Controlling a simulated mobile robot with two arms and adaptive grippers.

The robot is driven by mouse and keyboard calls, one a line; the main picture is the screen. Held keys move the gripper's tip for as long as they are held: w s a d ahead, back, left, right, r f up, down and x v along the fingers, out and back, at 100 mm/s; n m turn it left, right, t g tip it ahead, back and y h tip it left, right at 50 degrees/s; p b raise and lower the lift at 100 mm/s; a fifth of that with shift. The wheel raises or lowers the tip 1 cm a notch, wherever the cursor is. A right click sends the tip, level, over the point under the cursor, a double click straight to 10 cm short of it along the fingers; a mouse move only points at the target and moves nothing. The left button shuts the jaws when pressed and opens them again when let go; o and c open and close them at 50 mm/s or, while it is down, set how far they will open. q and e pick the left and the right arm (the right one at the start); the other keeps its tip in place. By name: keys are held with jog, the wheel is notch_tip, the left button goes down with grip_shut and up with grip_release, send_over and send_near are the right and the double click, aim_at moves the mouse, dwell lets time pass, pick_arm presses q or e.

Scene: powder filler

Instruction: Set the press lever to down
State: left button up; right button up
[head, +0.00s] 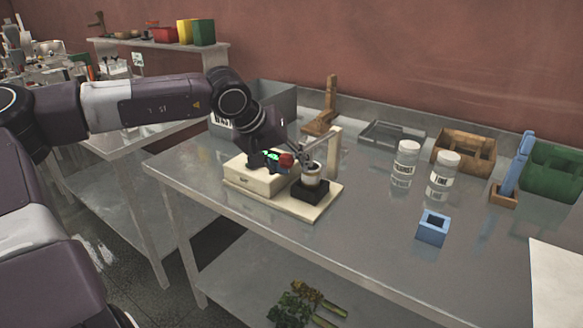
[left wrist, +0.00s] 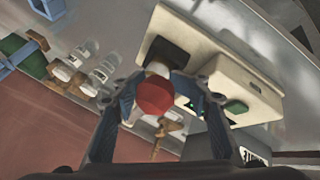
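The press stands on the table with a cream base (head: 300,206), an upright post (head: 334,153) and a black block (head: 311,190) bearing a small pale container. Its lever reaches from the post toward my left gripper and ends in a red knob (head: 286,160). In the left wrist view the red knob (left wrist: 157,97) sits between the two blue fingers of my left gripper (left wrist: 157,88). The fingers lie close against both its sides and look shut on it. The lever's exact angle is partly hidden by the knob and gripper. My right gripper is not in view.
A cream box with a green display (head: 254,178) adjoins the press. A grey bin (head: 280,98) and a wooden stand (head: 322,112) are behind. Two white jars (head: 405,157) (head: 444,173), a blue block (head: 433,227) and a wooden box (head: 470,148) stand right. The front table is clear.

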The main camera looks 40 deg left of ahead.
pick_arm(q)
jog(key=shift+o, duration=0.4)
jog(key=shift+s+d, duration=0.15)
jog(key=shift+d, duration=0.05)
jog(key=v, duration=1.2)
jog(key=shift+a, duration=0.15)
jog(key=shift+c, duration=0.3)
